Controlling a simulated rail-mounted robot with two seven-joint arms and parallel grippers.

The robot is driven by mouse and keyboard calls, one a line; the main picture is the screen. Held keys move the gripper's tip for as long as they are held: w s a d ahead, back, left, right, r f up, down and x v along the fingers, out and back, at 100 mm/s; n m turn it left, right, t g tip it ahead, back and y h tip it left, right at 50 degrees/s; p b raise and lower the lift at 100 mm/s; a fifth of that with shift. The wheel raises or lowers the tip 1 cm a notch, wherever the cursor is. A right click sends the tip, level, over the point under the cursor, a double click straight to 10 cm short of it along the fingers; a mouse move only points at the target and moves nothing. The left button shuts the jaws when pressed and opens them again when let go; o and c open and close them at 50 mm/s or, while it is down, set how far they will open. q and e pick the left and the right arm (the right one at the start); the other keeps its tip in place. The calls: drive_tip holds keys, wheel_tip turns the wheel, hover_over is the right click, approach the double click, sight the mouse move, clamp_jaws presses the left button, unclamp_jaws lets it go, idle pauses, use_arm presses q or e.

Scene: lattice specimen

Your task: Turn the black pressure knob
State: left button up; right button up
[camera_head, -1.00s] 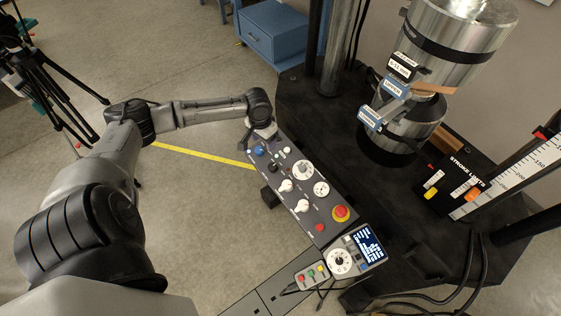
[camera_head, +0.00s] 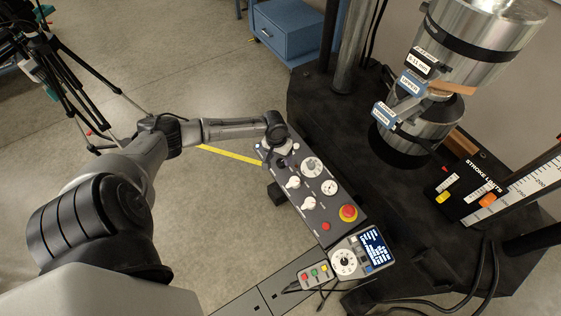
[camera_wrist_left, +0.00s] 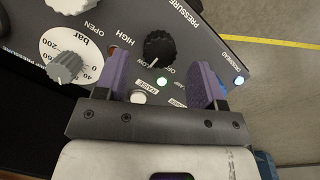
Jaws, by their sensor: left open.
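The black pressure knob (camera_wrist_left: 158,48) is on the dark control panel (camera_wrist_left: 196,40), marked LOW, HIGH and OFF around it. It also shows small in the head view (camera_head: 282,163). My left gripper (camera_wrist_left: 165,62) is open, with purple fingers on either side of the space in front of the knob. The knob lies between and slightly beyond the fingertips; I cannot tell whether they touch it. In the head view the left gripper (camera_head: 277,150) is over the far end of the panel, which it partly hides. My right gripper is not in view.
A red emergency button (camera_head: 348,212) and a display unit (camera_head: 372,246) are nearer the front. A steel testing machine (camera_head: 420,125) stands to the right.

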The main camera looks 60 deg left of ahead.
sight(281, 163)
use_arm(q)
drive_tip(key=shift+d+f, duration=0.15)
drive_tip(key=shift+f, duration=1.2)
